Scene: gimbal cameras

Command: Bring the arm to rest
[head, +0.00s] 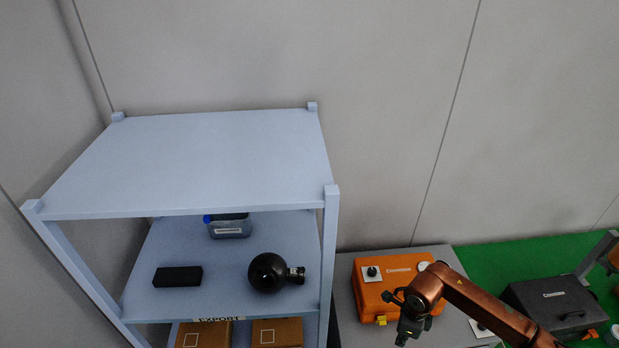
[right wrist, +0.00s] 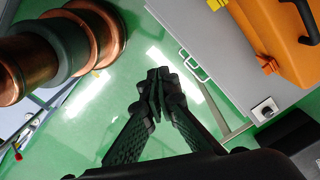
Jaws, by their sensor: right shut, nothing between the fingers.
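My right arm (head: 480,302), copper-coloured, comes in from the lower right in the head view. Its dark right gripper (head: 405,331) hangs in front of the orange case and the grey surface, with nothing in it. In the right wrist view the two black fingers of this gripper (right wrist: 159,76) meet at their tips, shut and empty, over green floor.
An orange case (head: 385,275) lies on a grey surface (head: 347,300).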

